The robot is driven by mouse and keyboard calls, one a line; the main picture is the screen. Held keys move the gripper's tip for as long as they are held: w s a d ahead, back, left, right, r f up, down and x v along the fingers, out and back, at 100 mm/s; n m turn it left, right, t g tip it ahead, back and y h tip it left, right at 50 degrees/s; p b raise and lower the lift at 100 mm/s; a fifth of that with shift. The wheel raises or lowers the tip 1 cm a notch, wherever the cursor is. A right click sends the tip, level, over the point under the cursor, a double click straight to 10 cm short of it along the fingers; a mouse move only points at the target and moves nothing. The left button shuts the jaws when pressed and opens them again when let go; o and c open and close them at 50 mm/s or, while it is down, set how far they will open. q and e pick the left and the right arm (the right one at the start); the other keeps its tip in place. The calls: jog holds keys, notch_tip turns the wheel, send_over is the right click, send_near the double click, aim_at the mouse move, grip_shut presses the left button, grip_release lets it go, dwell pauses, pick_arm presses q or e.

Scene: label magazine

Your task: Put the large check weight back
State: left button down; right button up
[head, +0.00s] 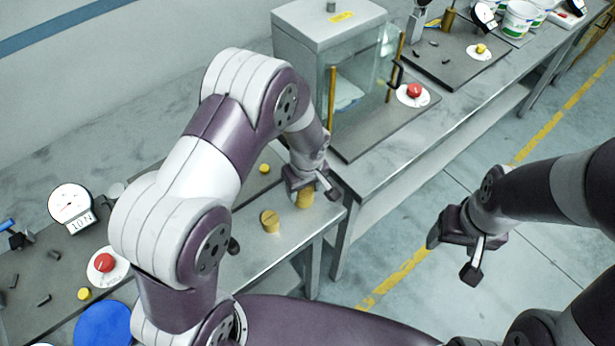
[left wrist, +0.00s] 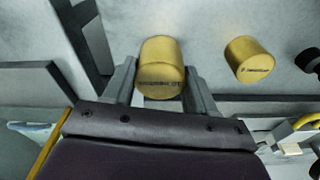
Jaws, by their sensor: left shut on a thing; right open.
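My left gripper (head: 313,188) is shut on the large check weight (head: 304,199), a yellow brass cylinder. In the left wrist view this weight (left wrist: 160,68) sits upright between the two fingers (left wrist: 158,88). It is over the bench near its front edge; I cannot tell whether its base touches the bench. A second brass weight (head: 270,221) stands on the bench to its left, and it also shows in the left wrist view (left wrist: 249,59). A smaller brass piece (head: 264,168) lies further back. My right gripper (head: 456,254) is open and empty above the floor, away from the bench.
A glass-sided cabinet (head: 330,40) stands behind on a dark plate, with a red button (head: 414,91) beside it. Bare bench surrounds the second weight.

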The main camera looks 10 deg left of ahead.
aim_at(304, 194)
pick_arm(q)
jog(key=shift+w+f, duration=0.15)
jog(key=shift+f, duration=0.1)
jog(key=c, duration=0.8)
grip_release()
jog(key=shift+f, duration=0.15)
jog(key=o, duration=0.5)
jog(key=shift+c, duration=0.2)
jog(key=shift+r, duration=0.35)
notch_tip(304, 194, up, 12)
jog(key=s+f+b, duration=0.1)
jog(key=s+b, duration=0.1)
jog(key=s+a+m, duration=0.3)
jog(key=s+m, duration=0.1)
jog(key=s, duration=0.2)
jog(key=s+a+r+m+h, duration=0.1)
jog(key=s+a+m, duration=0.1)
jog(key=s+m, duration=0.2)
jog(key=shift+s+a, duration=0.4)
jog(key=shift+s, duration=0.6)
